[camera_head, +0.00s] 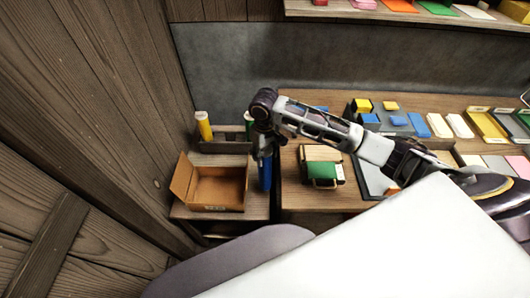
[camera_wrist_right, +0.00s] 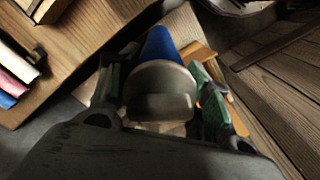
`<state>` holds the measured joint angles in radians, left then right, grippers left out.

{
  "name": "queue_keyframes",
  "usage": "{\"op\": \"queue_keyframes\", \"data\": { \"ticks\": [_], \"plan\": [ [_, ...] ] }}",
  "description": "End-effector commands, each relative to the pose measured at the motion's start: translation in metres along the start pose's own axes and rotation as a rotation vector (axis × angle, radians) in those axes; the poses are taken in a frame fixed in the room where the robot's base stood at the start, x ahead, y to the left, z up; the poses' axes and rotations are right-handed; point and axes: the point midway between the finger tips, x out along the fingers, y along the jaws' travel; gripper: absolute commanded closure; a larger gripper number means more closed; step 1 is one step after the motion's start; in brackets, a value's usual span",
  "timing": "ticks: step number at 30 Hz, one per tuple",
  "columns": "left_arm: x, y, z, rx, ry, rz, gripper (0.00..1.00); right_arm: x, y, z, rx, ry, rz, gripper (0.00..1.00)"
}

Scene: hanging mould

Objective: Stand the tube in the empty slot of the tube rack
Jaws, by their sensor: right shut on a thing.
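My right gripper (camera_head: 264,146) reaches in from the right and points down, shut on a blue tube (camera_head: 265,173). The tube hangs about upright, beside the open cardboard box and in front of the rack. In the right wrist view, the tube's blue body (camera_wrist_right: 158,42) and a grey round end (camera_wrist_right: 160,85) show between the fingers. The tube rack (camera_head: 225,147) stands at the back of the small table, partly hidden by my arm. A yellow tube (camera_head: 204,127) stands at its left and a green tube (camera_head: 249,122) at its right, with a gap between. My left gripper is out of view.
An open cardboard box (camera_head: 218,188) sits in front of the rack. A wooden wall rises close on the left. A bench (camera_head: 300,199) on the right carries a green-and-tan item (camera_head: 322,168) and several coloured blocks.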

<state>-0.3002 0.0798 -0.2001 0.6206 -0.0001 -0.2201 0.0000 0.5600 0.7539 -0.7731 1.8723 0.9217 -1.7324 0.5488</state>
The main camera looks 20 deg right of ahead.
Motion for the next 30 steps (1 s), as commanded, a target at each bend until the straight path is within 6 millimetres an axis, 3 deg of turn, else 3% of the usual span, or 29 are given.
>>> {"op": "queue_keyframes", "data": {
  "ticks": [11, 30],
  "plan": [
    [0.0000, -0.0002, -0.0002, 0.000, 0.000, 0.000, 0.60, -0.0013, -0.0028, 0.0013, 0.151, 0.002, 0.000, 1.00],
    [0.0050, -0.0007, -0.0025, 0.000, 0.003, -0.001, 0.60, 0.0032, -0.0042, 0.0020, 0.225, 0.002, -0.001, 1.00]
  ]
}}
